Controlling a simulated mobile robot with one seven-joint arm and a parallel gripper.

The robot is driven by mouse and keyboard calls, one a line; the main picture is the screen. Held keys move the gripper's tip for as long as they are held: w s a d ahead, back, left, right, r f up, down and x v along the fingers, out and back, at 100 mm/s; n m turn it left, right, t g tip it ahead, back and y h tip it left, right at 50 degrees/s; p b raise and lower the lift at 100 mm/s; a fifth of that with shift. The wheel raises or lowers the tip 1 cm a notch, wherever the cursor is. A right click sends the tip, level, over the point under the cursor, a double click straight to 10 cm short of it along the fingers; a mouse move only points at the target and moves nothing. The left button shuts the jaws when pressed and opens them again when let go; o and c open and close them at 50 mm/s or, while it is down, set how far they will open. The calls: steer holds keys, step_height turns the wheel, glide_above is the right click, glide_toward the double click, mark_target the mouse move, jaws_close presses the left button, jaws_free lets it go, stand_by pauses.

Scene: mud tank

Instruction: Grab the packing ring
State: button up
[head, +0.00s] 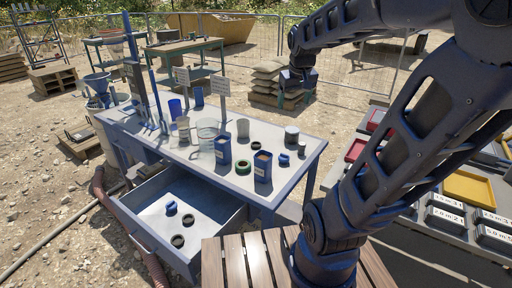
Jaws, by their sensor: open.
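Several ring-shaped things could be the packing ring; I cannot tell which it is. A green-edged dark ring (243,167) lies on the workbench top in front of two blue boxes. A smaller dark ring (256,145) lies behind it. In the open drawer lie a dark ring (177,241) and another dark ring (188,220), with a small blue piece (171,208) behind them. My gripper (297,82) is raised above and beyond the workbench's back right, apart from all rings. It is open and small in view; its fingers are hard to make out.
The workbench (305,147) also holds blue boxes (263,168), a clear beaker (207,133), cups and a small blue fitting (284,160). The drawer (215,222) is pulled out. A slatted wooden surface (232,262) is close in front. Trays (467,188) stand at right.

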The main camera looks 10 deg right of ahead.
steer(key=w+a+f+n+g, duration=0.15)
steer(key=w+f, duration=0.25)
steer(key=w, duration=0.7)
steer(key=w+a+f+n, duration=0.15)
steer(key=w+f, duration=0.35)
steer(key=w, duration=0.7)
steer(key=w+a+f+n, duration=0.1)
steer(key=w+f, duration=0.4)
steer(key=f, duration=0.4)
steer(key=w+f+n+g, duration=0.1)
steer(key=w+f, duration=0.4)
steer(key=f, duration=0.3)
steer(key=w+a+f+g, duration=0.1)
steer(key=w+f, duration=0.5)
steer(key=f, duration=0.3)
steer(key=shift+w+a+f+n, duration=0.1)
steer(key=shift+a+f+n, duration=0.25)
steer(key=shift+n, duration=0.05)
steer(key=shift+w+d+f, duration=0.1)
steer(key=shift+w+f, duration=0.1)
steer(key=shift+f, duration=1.1)
steer(key=shift+w+f, duration=0.2)
steer(key=shift+f, duration=1.05)
steer(key=c, duration=1)
